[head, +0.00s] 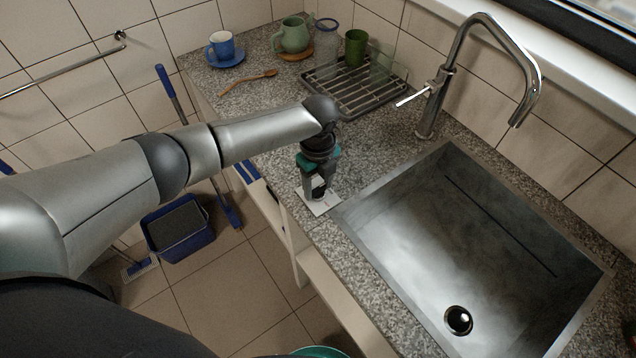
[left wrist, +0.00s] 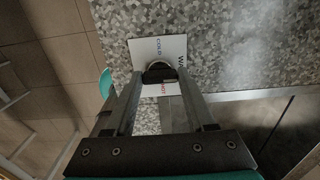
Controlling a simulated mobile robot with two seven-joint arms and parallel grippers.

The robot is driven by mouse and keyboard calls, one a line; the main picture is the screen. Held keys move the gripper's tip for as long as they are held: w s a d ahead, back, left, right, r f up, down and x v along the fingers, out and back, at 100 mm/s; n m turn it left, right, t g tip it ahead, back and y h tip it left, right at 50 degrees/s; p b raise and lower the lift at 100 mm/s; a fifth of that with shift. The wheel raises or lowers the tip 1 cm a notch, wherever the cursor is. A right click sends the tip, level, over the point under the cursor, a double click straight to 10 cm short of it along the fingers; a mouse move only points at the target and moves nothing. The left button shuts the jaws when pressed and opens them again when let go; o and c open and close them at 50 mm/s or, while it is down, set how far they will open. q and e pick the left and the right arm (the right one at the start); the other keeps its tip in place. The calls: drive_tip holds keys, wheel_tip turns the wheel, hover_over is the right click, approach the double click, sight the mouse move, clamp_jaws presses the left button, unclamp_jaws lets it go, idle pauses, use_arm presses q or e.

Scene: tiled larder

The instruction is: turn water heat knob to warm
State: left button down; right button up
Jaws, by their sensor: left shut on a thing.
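The water heat knob (left wrist: 159,72) is a dark round knob on a white plate (left wrist: 145,48) on the counter beside the sink. In the left wrist view the plate reads COLD at the left, part of WARM at the right, and HOT in red below that. The plate also shows in the head view (head: 325,206). My left gripper (head: 318,192) points down over the plate and is shut on the knob, its fingers (left wrist: 160,80) on both sides of it. I cannot tell where the knob points. My right gripper is not in view.
The steel sink (head: 470,250) lies to the right, with a tall faucet (head: 440,85) behind it. A drying rack (head: 345,100), a green cup (head: 356,47), a teapot (head: 293,36) and a blue cup (head: 221,46) stand at the back. A blue bucket (head: 180,252) is on the floor.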

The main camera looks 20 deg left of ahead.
sight(318, 188)
use_arm(q)
drive_tip(key=shift+d, duration=0.1)
drive_tip(key=shift+c, duration=1.2)
unclamp_jaws()
drive_tip(key=shift+r, duration=0.1)
wheel_tip(318, 188, up, 15)
drive_tip(key=p, duration=0.1)
